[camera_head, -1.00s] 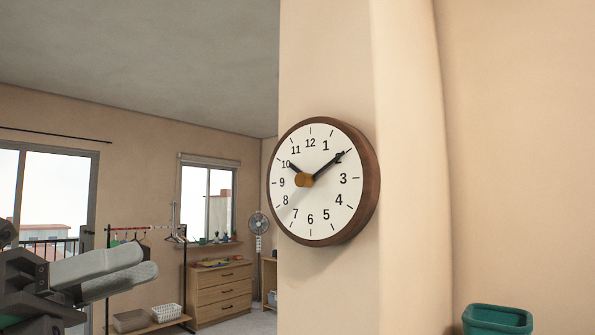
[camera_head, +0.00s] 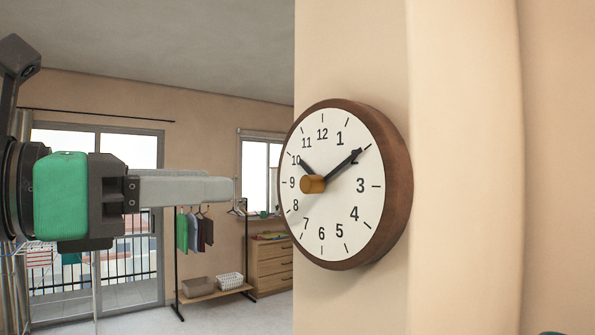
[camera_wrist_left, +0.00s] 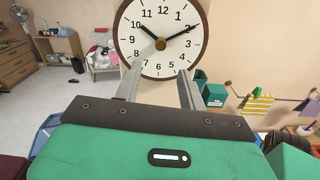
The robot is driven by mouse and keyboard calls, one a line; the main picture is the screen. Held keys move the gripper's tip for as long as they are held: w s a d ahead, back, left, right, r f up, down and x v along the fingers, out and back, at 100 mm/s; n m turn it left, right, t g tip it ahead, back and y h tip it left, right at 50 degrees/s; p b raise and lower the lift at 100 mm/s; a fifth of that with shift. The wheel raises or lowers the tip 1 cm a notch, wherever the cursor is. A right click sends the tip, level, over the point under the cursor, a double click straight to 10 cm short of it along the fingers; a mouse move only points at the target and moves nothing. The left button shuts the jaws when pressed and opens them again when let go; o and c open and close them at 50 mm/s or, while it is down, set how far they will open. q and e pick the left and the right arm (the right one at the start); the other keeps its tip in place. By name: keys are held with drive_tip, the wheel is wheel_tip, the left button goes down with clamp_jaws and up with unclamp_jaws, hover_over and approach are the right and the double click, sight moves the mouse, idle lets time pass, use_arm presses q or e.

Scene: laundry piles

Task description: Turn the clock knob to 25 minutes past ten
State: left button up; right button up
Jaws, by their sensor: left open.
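A round clock (camera_head: 345,215) with a white face and a brown wooden rim hangs on the beige wall in the head view. Its short hand points near 10 and its long hand near 2. A round orange-brown knob (camera_head: 313,184) sticks out from the centre of its face. My left gripper (camera_head: 232,190) is level with the knob, to its left, with a gap between them. In the left wrist view its two fingers (camera_wrist_left: 158,78) are apart and empty, with the clock (camera_wrist_left: 140,50) and the knob (camera_wrist_left: 161,44) ahead, above the fingertips. My right gripper is out of view.
The wall (camera_head: 460,180) runs on to the right of the clock. In the background are a clothes rack (camera_head: 205,250), a drawer chest (camera_head: 270,265) and windows. The left wrist view shows teal bins (camera_wrist_left: 214,94) right of the clock. The space before the clock face is clear.

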sight(304, 184)
use_arm(q)
drive_tip(key=p+x, duration=0.3)
drive_tip(key=x, duration=0.6)
drive_tip(key=shift+d+r, duration=0.1)
drive_tip(key=shift+d, duration=0.05)
drive_tip(key=shift+w+d+p, duration=0.4)
drive_tip(key=shift+d+p, duration=0.15)
drive_tip(key=shift+w+d+f, duration=0.2)
drive_tip(key=shift+w+d, duration=0.3)
drive_tip(key=shift+d, duration=0.15)
drive_tip(key=shift+s+a, duration=0.1)
drive_tip(key=shift+c, duration=1.1)
clamp_jaws()
